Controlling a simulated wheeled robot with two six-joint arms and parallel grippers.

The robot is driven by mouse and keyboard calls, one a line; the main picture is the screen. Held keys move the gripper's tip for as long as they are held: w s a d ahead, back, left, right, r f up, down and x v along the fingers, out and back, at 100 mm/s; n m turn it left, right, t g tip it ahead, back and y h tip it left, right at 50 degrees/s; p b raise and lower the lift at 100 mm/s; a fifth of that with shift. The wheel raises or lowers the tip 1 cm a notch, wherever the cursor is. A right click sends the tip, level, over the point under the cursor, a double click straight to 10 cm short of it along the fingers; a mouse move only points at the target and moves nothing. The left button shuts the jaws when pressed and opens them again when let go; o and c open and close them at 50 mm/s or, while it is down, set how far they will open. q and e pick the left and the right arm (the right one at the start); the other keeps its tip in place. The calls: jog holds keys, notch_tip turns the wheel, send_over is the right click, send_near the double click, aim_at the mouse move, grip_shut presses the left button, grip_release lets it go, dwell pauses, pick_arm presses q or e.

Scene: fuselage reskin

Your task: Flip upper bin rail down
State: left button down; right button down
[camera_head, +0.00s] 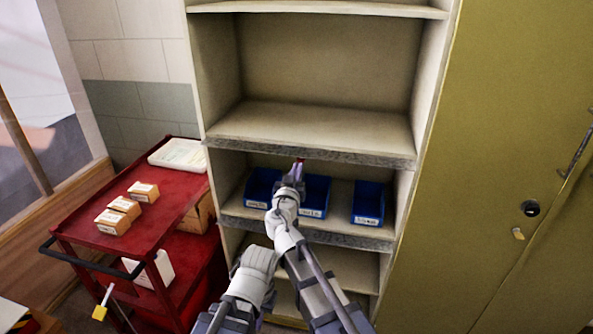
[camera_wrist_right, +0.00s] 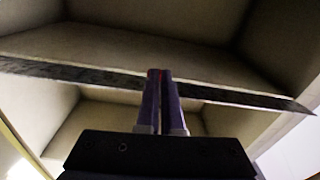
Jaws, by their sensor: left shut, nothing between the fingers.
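The upper bin rail (camera_head: 310,152) is a grey, mottled strip along the front edge of the shelf above the blue bins. It crosses the right wrist view (camera_wrist_right: 230,98) as a dark slanting band. My right gripper (camera_head: 299,163) is at the rail's lower edge, left of its middle. In the right wrist view its fingers (camera_wrist_right: 160,75) are close together and overlap the rail; contact cannot be told. My left gripper (camera_head: 260,321) is low at the bottom edge, mostly hidden by my arms, away from the rail.
Blue bins (camera_head: 368,203) stand on the shelf below, behind a lower rail (camera_head: 345,240). A red cart (camera_head: 160,205) with small boxes (camera_head: 112,221) is at left. A yellow-green cabinet (camera_head: 490,130) borders the shelving at right. The shelf above the upper rail is empty.

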aim_at(296, 154)
jog(key=shift+w+d+r, duration=0.1)
jog(key=shift+w+r, duration=0.05)
jog(key=shift+w, duration=0.35)
jog(key=shift+w+r+p, duration=0.1)
jog(key=shift+r+p, duration=0.4)
jog(key=shift+p, duration=0.2)
jog(key=r+p, duration=0.3)
jog(key=shift+s+r, duration=0.35)
jog(key=shift+r, duration=0.05)
notch_tip(296, 154, up, 5)
jog(key=p, duration=0.6)
jog(key=shift+s+f, duration=0.1)
jog(key=shift+s, duration=0.1)
